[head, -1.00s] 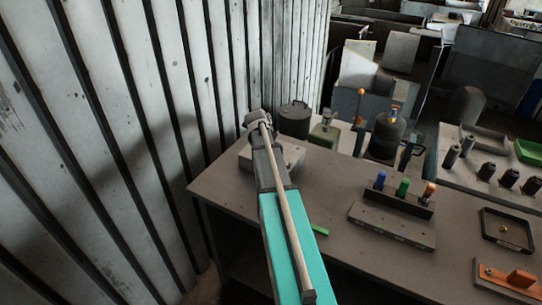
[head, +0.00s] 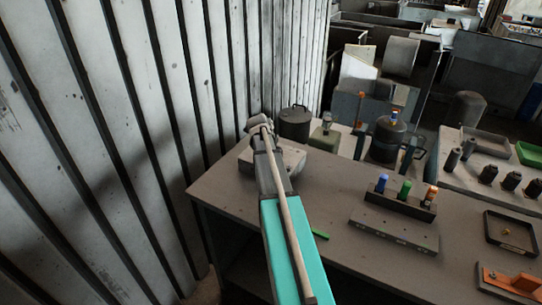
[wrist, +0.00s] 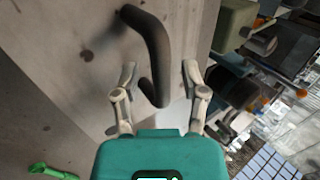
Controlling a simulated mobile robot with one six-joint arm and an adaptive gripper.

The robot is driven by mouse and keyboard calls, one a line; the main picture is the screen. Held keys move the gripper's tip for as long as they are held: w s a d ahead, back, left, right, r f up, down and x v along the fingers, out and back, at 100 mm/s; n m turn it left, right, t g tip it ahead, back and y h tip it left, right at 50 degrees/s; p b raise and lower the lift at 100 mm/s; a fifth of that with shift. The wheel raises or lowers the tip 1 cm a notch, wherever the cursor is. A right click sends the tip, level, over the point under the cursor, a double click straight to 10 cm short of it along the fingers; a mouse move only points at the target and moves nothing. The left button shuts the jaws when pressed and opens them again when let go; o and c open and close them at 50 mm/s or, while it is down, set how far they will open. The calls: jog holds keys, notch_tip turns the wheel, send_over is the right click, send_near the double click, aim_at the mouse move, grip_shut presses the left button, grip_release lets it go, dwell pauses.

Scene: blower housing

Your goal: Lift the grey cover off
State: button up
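The grey cover (head: 292,160) is a flat, pale grey block at the far left corner of the table, partly hidden behind my arm in the head view. In the wrist view its plain grey top (wrist: 70,30) fills the upper left, and a dark, bent bar handle (wrist: 155,45) rises from it. My gripper (wrist: 163,78) is open, with one finger on each side of the handle's near end. No clear contact between fingers and handle shows.
A ribbed metal wall stands close on the left. A dark lidded pot (head: 295,123) and a green-based device (head: 325,135) stand just behind the cover. A small green stick (head: 320,234) lies on the table (head: 235,190). A rack (head: 395,205) with coloured cylinders stands right.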

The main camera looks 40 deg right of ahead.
grip_shut()
jog(key=shift+r, duration=0.15)
dwell(0.4)
jog(key=shift+r+p, duration=0.85)
jog(key=shift+p, duration=0.2)
jog(key=s+a+r+p, duration=0.3)
jog(key=s+r+p, duration=0.8)
jog(key=s, duration=0.2)
jog(key=shift+s+a, duration=0.2)
jog(key=shift+s, duration=0.1)
notch_tip(320, 180, up, 8)
jog(key=p, duration=0.8)
dwell(0.3)
